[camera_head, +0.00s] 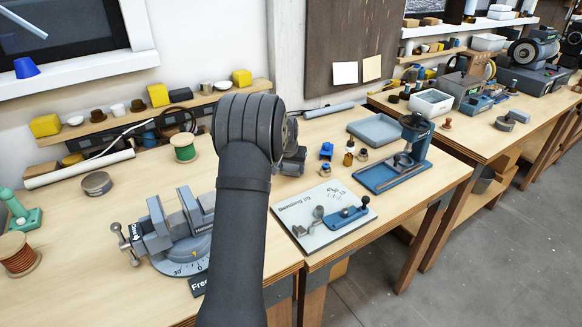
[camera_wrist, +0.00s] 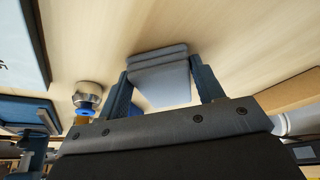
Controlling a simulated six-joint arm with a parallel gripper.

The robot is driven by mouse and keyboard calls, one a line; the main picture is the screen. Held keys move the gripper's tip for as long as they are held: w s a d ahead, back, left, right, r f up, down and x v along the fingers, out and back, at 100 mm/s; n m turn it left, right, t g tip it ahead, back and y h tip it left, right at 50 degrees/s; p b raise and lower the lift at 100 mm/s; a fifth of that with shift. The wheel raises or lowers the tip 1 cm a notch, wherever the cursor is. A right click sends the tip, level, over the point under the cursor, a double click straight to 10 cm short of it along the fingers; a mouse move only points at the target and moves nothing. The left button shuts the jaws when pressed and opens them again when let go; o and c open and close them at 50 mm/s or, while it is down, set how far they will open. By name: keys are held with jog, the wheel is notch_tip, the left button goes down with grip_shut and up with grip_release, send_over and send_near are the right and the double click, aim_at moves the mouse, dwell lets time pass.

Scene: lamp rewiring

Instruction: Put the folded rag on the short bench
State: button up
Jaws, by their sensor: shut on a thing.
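The folded rag (camera_wrist: 162,88) is a grey-blue, layered bundle in the wrist view. My gripper (camera_wrist: 160,72) is shut on it, with one dark finger on each side. Pale wood lies beyond the rag; I cannot tell whether the rag touches it. In the head view my arm hides the rag and most of the gripper; only a dark part of the gripper (camera_head: 293,160) shows.
A vise (camera_head: 180,230) stands left of my arm. A green spool (camera_head: 185,148) stands behind the vise.

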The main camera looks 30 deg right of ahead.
jog(key=shift+f, duration=0.15)
jog(key=o, duration=1)
jog(key=shift+c, duration=0.2)
jog(key=v, duration=1.2)
jog(key=x, duration=1.2)
jog(key=shift+f, duration=0.2)
notch_tip(320, 180, up, 3)
jog(key=shift+r, duration=0.55)
